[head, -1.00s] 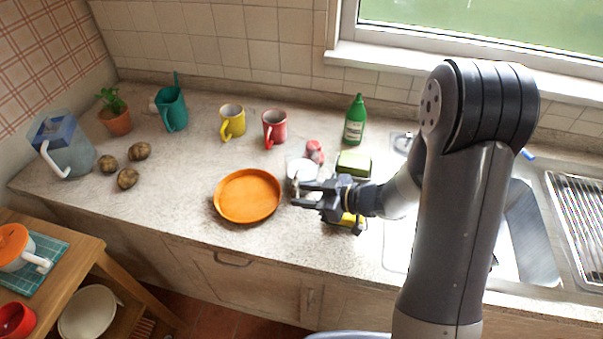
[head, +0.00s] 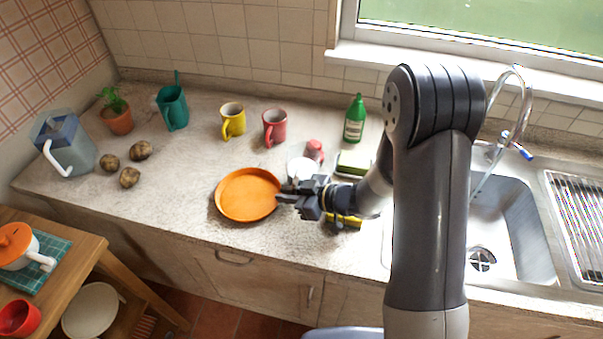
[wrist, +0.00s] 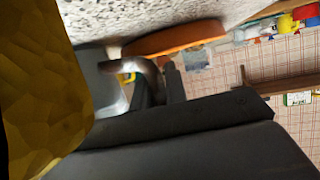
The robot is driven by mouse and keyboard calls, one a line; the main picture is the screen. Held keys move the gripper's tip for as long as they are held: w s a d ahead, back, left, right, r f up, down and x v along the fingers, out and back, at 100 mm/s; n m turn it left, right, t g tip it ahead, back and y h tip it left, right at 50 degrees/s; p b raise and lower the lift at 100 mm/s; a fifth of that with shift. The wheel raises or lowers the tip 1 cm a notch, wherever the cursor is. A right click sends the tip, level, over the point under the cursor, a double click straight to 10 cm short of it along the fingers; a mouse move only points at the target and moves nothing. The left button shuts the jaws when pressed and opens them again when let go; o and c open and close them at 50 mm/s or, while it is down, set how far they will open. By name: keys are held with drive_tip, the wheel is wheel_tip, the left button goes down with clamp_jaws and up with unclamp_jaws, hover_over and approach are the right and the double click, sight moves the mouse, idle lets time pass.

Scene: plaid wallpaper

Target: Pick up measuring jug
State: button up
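A small pale, metallic jug (head: 300,168), which looks like the measuring jug, stands on the counter just behind my gripper (head: 285,194). The gripper and arm hide part of it. In the wrist view, the grey jug (wrist: 103,78) shows with its curved metal handle (wrist: 146,67) close to my fingers (wrist: 160,88). The fingers are apart, with the handle's end seeming to lie between them; I cannot tell whether they touch it. My gripper is low over the counter, right of the orange dish (head: 248,195).
A yellow sponge-like thing (head: 345,221) lies under my wrist and looms in the wrist view (wrist: 40,90). Close by are a red-topped shaker (head: 314,150), green bottle (head: 354,120) and red mug (head: 275,127). The sink (head: 515,230) is to the right. The counter's front left is clear.

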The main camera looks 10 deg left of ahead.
clamp_jaws()
drive_tip(key=shift+r, duration=0.2)
idle(0.3)
wheel_tip(320, 180, up, 10)
drive_tip(key=shift+f, duration=0.15)
idle(0.8)
idle(0.7)
